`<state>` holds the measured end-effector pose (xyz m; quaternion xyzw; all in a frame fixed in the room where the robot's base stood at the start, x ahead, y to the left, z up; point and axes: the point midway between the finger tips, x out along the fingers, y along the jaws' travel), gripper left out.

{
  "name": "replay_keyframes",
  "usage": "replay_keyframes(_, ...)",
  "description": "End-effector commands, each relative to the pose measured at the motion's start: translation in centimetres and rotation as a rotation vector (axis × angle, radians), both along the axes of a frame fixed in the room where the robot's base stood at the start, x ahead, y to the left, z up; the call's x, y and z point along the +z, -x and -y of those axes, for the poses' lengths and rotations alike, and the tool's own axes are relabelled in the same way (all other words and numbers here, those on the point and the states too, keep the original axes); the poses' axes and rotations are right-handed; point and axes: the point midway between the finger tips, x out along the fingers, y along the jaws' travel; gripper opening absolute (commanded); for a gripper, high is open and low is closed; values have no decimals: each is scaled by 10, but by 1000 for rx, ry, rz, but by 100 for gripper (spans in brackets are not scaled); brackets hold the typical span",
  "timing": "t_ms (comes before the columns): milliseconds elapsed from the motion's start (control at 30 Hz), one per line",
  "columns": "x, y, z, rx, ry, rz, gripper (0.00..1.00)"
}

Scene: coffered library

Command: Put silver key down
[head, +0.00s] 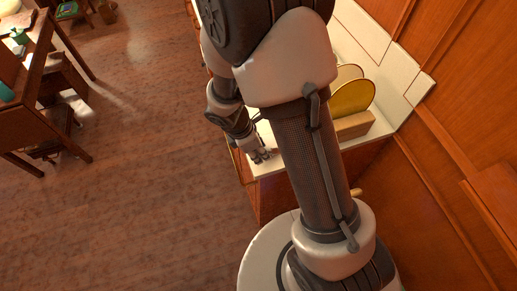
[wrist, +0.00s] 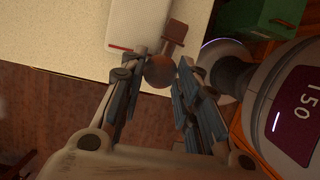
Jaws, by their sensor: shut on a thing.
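In the wrist view, the key (wrist: 159,71) shows as a small piece with a rounded end and a squarer end, looking brownish in this light. My gripper (wrist: 160,70) is shut on it at the rounded end, and the other end points away over a pale surface. In the head view, my gripper (head: 262,156) is low at the near left corner of a cream-topped cabinet (head: 262,168). The key cannot be made out there. I cannot tell whether the key touches the top.
A white slab (wrist: 125,25) with a red mark lies on the cream top. A green box (wrist: 262,18) is at the wrist view's upper right. A wooden rack (head: 355,126) holds gold discs (head: 354,98). Wood panelling stands right; a desk (head: 28,65) stands far left beyond open floor.

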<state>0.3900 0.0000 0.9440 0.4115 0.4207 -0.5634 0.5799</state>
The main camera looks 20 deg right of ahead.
Motion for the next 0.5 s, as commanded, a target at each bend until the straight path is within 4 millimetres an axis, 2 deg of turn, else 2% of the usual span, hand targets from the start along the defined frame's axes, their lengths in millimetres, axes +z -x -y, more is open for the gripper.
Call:
replay_keyframes(67,-3,0,0,0,0,0,3)
replay_keyframes(100,-3,0,0,0,0,0,31)
replay_keyframes(400,-2,0,0,0,0,0,50)
replay_keyframes(500,-2,0,0,0,0,0,50)
